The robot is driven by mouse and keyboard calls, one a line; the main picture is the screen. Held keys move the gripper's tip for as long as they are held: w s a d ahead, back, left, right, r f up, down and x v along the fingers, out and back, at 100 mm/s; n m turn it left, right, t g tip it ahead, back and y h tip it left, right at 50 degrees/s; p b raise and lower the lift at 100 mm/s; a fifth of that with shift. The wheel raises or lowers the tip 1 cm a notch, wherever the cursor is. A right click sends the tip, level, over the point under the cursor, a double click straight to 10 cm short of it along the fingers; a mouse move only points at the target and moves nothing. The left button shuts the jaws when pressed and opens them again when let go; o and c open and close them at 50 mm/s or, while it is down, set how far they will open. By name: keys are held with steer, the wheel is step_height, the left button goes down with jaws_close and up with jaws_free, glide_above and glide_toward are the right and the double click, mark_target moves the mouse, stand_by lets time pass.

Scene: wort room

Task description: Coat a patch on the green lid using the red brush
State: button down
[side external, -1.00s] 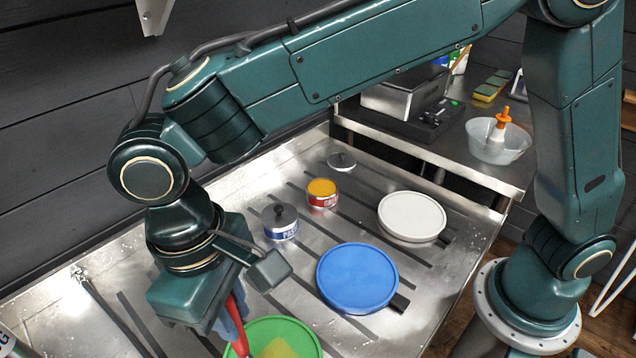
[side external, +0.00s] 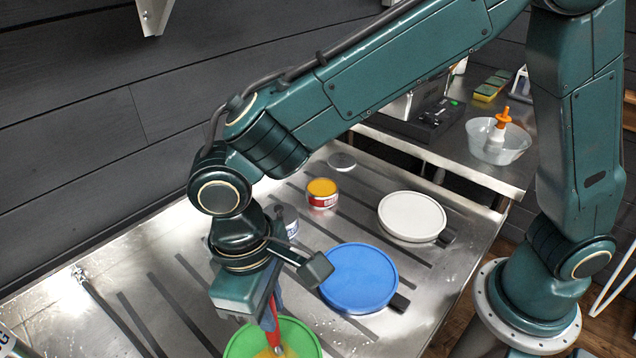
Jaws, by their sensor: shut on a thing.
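The green lid (side external: 304,337) lies at the bottom of the side external view, cut off by the frame edge. A yellow patch (side external: 268,353) shows on it. My gripper (side external: 268,305) is above the lid's far edge, shut on the red brush (side external: 270,322). The brush points down over the lid with its lower end at or just above the yellow area; I cannot tell whether it touches. The jaws are largely hidden by the gripper body.
A blue lid (side external: 358,278) and a white lid (side external: 411,216) lie to the right. An open tin of orange-yellow contents (side external: 322,192) stands behind, with a blue-labelled tin (side external: 291,226) partly hidden by my arm. A clear bowl (side external: 497,141) sits on the back counter.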

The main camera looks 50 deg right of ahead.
steer(key=shift+a, duration=2.45)
step_height(320, 180, up, 8)
steer(key=shift+w+r, duration=0.1)
